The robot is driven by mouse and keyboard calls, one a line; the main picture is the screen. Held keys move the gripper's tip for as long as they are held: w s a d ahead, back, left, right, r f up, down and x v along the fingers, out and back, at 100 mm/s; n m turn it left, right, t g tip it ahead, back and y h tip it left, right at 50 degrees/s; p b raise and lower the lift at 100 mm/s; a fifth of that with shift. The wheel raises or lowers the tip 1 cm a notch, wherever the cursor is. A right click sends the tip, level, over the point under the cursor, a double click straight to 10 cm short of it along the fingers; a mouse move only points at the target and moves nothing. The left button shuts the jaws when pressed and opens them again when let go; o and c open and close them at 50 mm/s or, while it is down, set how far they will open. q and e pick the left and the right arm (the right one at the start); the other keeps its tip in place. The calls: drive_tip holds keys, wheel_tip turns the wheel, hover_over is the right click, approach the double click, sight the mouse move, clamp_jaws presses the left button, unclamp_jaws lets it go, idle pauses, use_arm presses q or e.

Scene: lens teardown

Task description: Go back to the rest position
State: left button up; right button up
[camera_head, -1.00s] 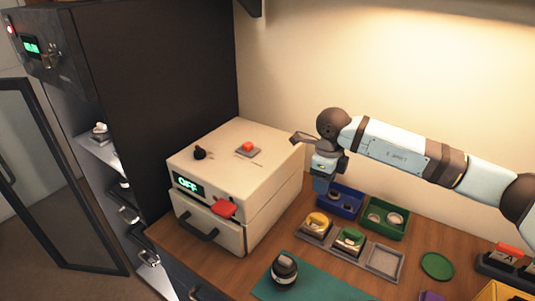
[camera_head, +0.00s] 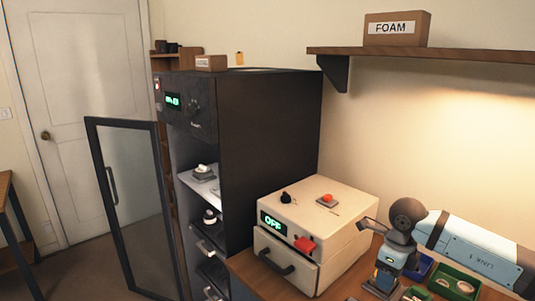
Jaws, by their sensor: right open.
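My right arm comes in from the right in the head view. Its gripper (camera_head: 380,284) points down at the lower right, just right of the white box, above the bench. It is open and I see nothing held in it. My left gripper is out of view.
The white box (camera_head: 330,210) has a red button, a drawer and an "OFF" display. The dark cabinet (camera_head: 270,130) has its glass door (camera_head: 135,205) open. Blue (camera_head: 422,266) and green (camera_head: 455,282) trays lie by my gripper. A shelf (camera_head: 450,57) holds a FOAM box (camera_head: 397,28).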

drive_tip(key=s+a+f+g+y+p, duration=0.1)
drive_tip(key=s+a+f+y, duration=0.15)
drive_tip(key=a, duration=0.25)
drive_tip(key=s+a+f+g+y, duration=0.1)
drive_tip(key=s+a+y, duration=0.15)
drive_tip(key=a, duration=0.35)
drive_tip(key=s+a+r+m+t+y+p, duration=0.5)
drive_tip(key=s+a+m+y, duration=0.3)
drive_tip(key=a+m+y, duration=0.45)
drive_tip(key=d+f+m+t+h+p, duration=0.15)
drive_tip(key=d+m+t+h, duration=0.25)
drive_tip(key=m+t, duration=0.4)
drive_tip(key=d+f+m+t+h+p, duration=0.1)
drive_tip(key=d+f+m+t+h, duration=0.3)
drive_tip(key=m, duration=0.7)
drive_tip(key=s+d+f+m+g+h+p, duration=0.2)
drive_tip(key=s+d+f+m+g+h, duration=0.2)
drive_tip(key=s+d+f+m+h, duration=0.3)
drive_tip(key=s+f+m, duration=0.3)
drive_tip(key=s+f, duration=0.2)
drive_tip(key=s, duration=0.2)
drive_tip(key=shift+s, duration=0.35)
